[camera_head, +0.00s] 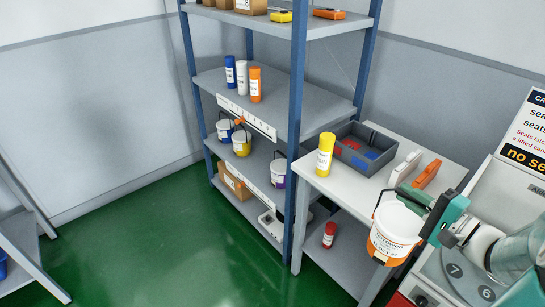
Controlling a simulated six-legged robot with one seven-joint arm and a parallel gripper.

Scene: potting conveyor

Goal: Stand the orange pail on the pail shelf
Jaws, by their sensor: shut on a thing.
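The orange pail (393,235) is white with an orange label and a dark bail handle. It hangs about upright at the right, in front of the white table. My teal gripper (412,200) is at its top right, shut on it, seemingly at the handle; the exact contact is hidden. The pail shelf (262,160) is a middle board of the blue-post rack, left of my gripper. A blue-labelled pail (225,132), a yellow-labelled pail (241,144) and a purple-labelled pail (278,170) stand on it. A gap shows between the yellow and purple pails.
Blue rack posts (297,120) stand at the shelf's corners. Several cylinders, including an orange one (255,84), stand on the board above. The white table (335,182) beside the rack holds a yellow cylinder (325,155) and a grey bin (340,133). Green floor (190,235) is clear at front left.

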